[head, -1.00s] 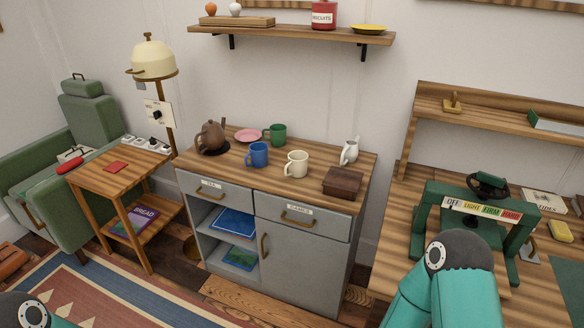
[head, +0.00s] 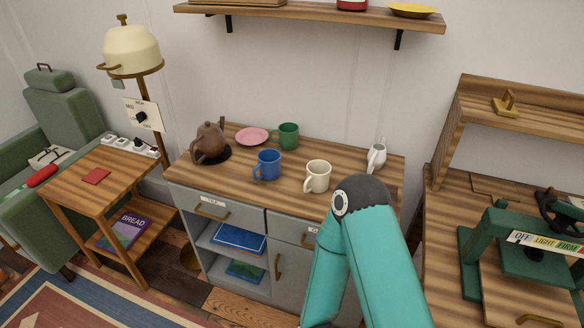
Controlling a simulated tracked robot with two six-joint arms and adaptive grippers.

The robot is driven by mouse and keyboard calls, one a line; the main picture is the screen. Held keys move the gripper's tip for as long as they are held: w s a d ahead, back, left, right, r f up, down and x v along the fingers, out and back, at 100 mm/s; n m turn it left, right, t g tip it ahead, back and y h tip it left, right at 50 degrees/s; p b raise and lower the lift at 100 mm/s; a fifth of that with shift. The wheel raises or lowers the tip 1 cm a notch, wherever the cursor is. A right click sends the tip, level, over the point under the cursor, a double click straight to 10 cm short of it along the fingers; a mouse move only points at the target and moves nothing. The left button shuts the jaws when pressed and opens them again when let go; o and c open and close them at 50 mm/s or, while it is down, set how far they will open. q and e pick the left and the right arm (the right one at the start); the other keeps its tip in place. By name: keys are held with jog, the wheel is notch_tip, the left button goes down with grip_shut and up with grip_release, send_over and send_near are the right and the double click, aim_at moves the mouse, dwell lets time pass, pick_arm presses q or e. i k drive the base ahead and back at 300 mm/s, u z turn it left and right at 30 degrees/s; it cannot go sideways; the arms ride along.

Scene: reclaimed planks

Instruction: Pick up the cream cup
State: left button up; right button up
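The cream cup (head: 318,177) stands upright on the wooden top of the grey cabinet (head: 232,181), with its handle toward the lower left. A blue cup (head: 268,165) stands to its left and a green cup (head: 287,136) stands behind them. My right arm reaches up from the bottom of the head view, its dark round joint just right of and in front of the cream cup in the picture. Neither gripper shows in this view.
A brown teapot (head: 208,143), a pink plate (head: 252,136) and a white jug (head: 377,155) share the cabinet top. A wall shelf (head: 310,18) hangs above. A green press (head: 530,245) stands on the bench at right.

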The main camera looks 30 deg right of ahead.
aim_at(319, 172)
jog(key=z, duration=0.15)
jog(key=i, duration=0.75)
jog(key=z, duration=0.55)
